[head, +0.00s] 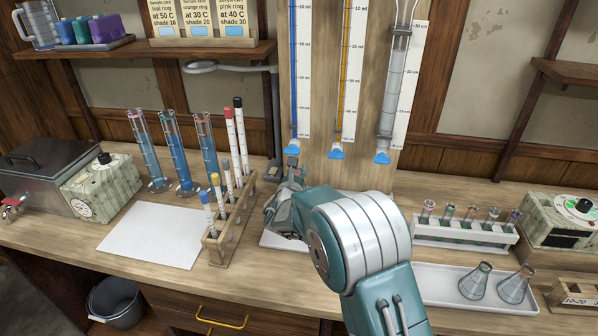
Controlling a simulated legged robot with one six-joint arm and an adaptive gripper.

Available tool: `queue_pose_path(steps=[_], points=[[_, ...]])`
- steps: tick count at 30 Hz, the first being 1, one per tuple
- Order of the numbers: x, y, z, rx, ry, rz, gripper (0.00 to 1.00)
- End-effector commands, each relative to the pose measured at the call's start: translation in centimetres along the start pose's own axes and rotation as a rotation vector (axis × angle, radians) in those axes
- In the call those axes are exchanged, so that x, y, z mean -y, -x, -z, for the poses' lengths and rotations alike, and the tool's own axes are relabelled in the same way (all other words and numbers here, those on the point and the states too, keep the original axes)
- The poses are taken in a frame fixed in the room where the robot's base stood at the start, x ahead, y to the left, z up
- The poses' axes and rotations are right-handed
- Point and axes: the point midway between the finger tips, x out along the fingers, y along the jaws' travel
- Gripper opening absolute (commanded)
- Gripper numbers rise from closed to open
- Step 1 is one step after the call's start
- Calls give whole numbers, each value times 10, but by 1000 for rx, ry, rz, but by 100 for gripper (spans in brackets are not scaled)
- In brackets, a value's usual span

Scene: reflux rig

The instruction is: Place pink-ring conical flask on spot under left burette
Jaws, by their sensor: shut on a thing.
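The left burette (294,75) holds blue liquid and hangs on the wooden back board, with a blue tip (291,155) at its bottom. Below it, a white patch (272,241) on the bench shows only at its left edge; my arm covers the rest. My gripper (287,183) is under the left burette, seen from behind and partly hidden by my wrist. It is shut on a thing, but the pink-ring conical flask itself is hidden. Two other conical flasks, one with a teal ring (475,282) and one with an orange-looking ring (513,287), stand on the tray at the right.
A wooden rack (230,232) with tubes stands close left of my gripper. Tall blue cylinders (181,158) stand behind it. The white tray (436,285) and a white tube rack (465,235) are to the right. A white sheet (150,237) lies bare at left.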

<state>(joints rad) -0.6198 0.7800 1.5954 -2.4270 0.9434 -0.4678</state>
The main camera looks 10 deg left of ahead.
Motion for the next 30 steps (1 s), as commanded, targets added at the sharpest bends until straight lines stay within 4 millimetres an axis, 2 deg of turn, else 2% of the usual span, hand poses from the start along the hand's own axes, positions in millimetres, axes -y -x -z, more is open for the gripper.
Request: queue_pose_path(steps=[3,6,13,20,29,30], points=[[-6,-23,3,0,4,-3,0],[-8,-35,3,0,6,-3,0],[-2,-49,1,0,1,-2,0],[-1,-47,33,-1,1,-3,0],[-6,-47,38,0,4,-3,0],[-6,-47,38,-1,4,-3,43]])
